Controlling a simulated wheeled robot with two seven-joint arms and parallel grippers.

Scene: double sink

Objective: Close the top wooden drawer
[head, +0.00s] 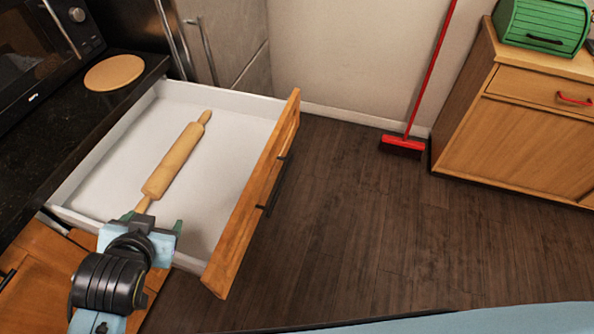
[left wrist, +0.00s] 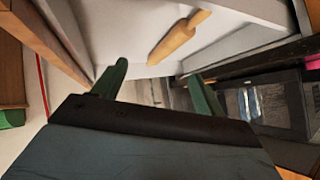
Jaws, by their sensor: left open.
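The top wooden drawer (head: 252,205) is pulled far out from under the dark counter, with a wooden front, a black handle (head: 272,185) and a white inside. A rolling pin (head: 174,160) lies in it. My left gripper (head: 150,220) is over the drawer's near side, by the rolling pin's near end. In the left wrist view its green fingers (left wrist: 160,85) are apart with nothing between them, and the rolling pin (left wrist: 178,40) shows beyond them. Whether the gripper touches the drawer's side wall cannot be told. My right gripper is not in view.
A microwave (head: 50,45) and a round wooden board (head: 114,72) are on the counter (head: 50,150). A red broom (head: 402,143) leans on the wall. A wooden cabinet (head: 515,125) with a green bread box (head: 540,25) stands at right. The floor before the drawer is clear.

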